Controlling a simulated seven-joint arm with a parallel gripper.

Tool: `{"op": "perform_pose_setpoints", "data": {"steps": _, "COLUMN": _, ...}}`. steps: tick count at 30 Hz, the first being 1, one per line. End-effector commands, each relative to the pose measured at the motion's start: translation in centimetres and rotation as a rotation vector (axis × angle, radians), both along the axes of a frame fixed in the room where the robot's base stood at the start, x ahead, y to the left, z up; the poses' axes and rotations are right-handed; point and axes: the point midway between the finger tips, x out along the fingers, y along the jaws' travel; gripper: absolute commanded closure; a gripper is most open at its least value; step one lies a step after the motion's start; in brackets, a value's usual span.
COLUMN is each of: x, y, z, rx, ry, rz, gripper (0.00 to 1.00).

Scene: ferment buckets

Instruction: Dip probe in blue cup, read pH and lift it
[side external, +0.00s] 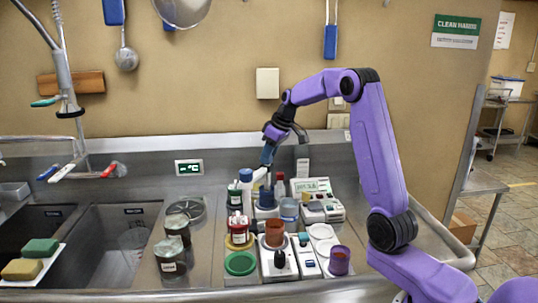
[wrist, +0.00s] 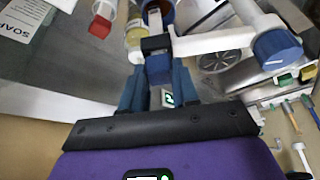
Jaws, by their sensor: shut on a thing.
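My gripper (side external: 267,157) points down over the crowded counter. In the wrist view its two blue fingers (wrist: 158,85) are shut on the blue-and-black head of the probe (wrist: 158,68). A white holder arm (wrist: 205,43) runs from beside the head to a blue knob. The probe's lower end is hard to make out; a dark blue holder or cup (side external: 266,197) stands beneath it. A light blue translucent cup (side external: 289,208) stands just right of that. The pH meter (side external: 315,190), with a greenish display, is behind and right; its reading is too small to tell.
A blue-capped white bottle (side external: 246,180) stands close left of the gripper. A red-brown cup (side external: 275,233) and a purple cup (side external: 340,261) stand in front. Dark jars (side external: 171,257) are at left, beside the sink (side external: 118,245). Little counter is free around the cups.

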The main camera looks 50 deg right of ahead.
Motion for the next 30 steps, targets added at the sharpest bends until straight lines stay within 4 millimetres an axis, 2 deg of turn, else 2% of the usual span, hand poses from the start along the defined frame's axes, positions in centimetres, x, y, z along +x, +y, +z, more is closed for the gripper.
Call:
{"op": "perform_pose_setpoints", "data": {"steps": 10, "x": 0.1, "y": 0.0, "z": 5.3, "rx": -0.001, "ry": -0.005, "rz": 0.0, "gripper": 1.0}}
{"op": "perform_pose_setpoints", "data": {"steps": 21, "x": 0.1, "y": 0.0, "z": 6.3, "rx": -0.001, "ry": -0.009, "rz": -0.001, "gripper": 1.0}}
{"op": "perform_pose_setpoints", "data": {"steps": 22, "x": 0.1, "y": 0.0, "z": 6.3, "rx": -0.002, "ry": -0.011, "rz": -0.001, "gripper": 0.67}}
{"op": "perform_pose_setpoints", "data": {"steps": 24, "x": 0.1, "y": 0.0, "z": 6.3, "rx": -0.002, "ry": -0.011, "rz": -0.001, "gripper": 0.45}}
{"op": "perform_pose_setpoints", "data": {"steps": 30, "x": 0.0, "y": 0.0, "z": 6.1, "rx": -0.001, "ry": -0.005, "rz": -0.001, "gripper": 0.45}}
